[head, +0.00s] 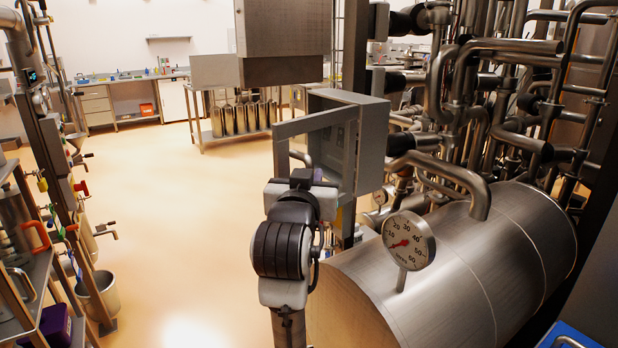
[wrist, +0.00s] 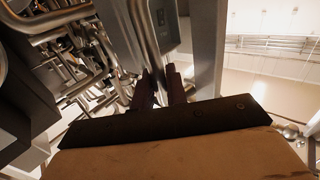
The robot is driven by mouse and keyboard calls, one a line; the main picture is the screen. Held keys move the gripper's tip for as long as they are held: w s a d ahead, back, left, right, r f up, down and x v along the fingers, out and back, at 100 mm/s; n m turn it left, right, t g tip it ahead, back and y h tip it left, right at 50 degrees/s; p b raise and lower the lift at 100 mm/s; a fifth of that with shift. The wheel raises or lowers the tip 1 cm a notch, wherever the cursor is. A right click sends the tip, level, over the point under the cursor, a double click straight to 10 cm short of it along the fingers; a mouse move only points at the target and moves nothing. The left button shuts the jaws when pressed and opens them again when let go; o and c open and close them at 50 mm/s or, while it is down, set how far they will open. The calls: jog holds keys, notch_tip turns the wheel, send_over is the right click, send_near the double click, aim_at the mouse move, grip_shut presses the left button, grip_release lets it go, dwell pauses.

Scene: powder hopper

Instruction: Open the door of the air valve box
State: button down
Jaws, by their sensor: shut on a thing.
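The air valve box (head: 372,140) is a grey metal cabinet left of the pipework in the head view. Its door (head: 318,122), a grey frame around a large window opening, reaches out to the left of the box, so it appears to stand open at an angle. My gripper (head: 300,174) is at the door's lower left part. In the wrist view my gripper (wrist: 162,88) has its dark fingers around a curved metal bar, the door handle (wrist: 146,42), beside the grey door frame (wrist: 208,50). The exact contact is partly hidden.
A large steel tank (head: 460,270) with a pressure gauge (head: 408,241) stands at the right, close to my arm. Dense pipes (head: 480,110) rise behind it. A grey cabinet (head: 283,28) is above and beyond the door. Open floor (head: 190,230) lies to the left.

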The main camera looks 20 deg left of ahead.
jog(key=shift+d+r, duration=0.1)
jog(key=shift+d, duration=0.05)
dwell(0.3)
jog(key=c, duration=1.5)
grip_release()
jog(key=s+d+b, duration=0.2)
jog(key=s+b, duration=0.5)
jog(key=s, duration=0.6)
jog(key=shift+s+d, duration=0.15)
jog(key=shift+s, duration=0.15)
